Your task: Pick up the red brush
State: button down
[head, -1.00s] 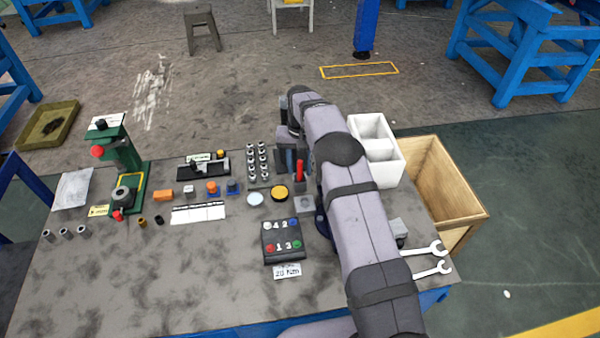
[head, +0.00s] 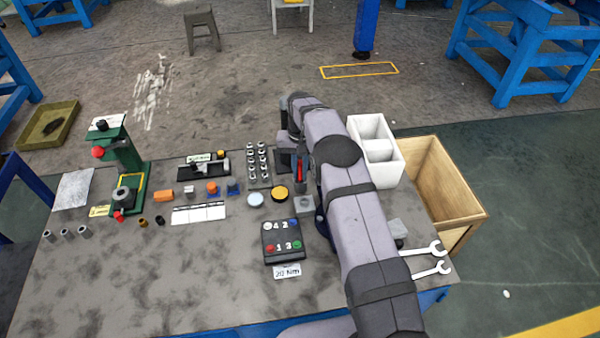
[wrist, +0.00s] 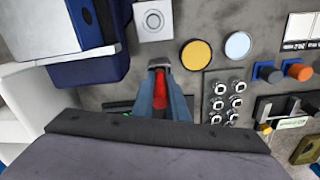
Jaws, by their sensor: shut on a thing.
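The red brush (head: 299,172) stands near the right side of the bench, left of my arm. Its red body also shows in the wrist view (wrist: 160,92), between the two fingers. My gripper (wrist: 160,75) is shut on the brush. In the head view my gripper (head: 299,180) is partly hidden by my own arm. The brush's lower end is hidden, so I cannot tell whether it touches the bench.
A yellow disc (head: 280,193) and a pale disc (head: 255,199) lie left of the gripper. A rack of metal pieces (head: 257,165) stands behind them. A white divided bin (head: 378,160) and a wooden crate (head: 450,185) are at right.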

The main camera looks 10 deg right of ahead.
notch_tip(320, 180, up, 10)
jog(key=shift+f+b, duration=0.1)
jog(key=shift+b, duration=0.8)
dwell(1.3)
jog(key=shift+s+d+r+y+p, duration=0.75)
jog(key=shift+r+p, duration=1)
jog(key=shift+r, duration=1.45)
jog(key=s+a+f+t+y+p, duration=0.1)
jog(key=a+f+t+y, duration=0.1)
jog(key=a+f, duration=0.4)
notch_tip(320, 180, down, 2)
jog(key=shift+s+f, duration=0.1)
jog(key=shift+s, duration=0.3)
jog(key=shift+a, duration=0.1)
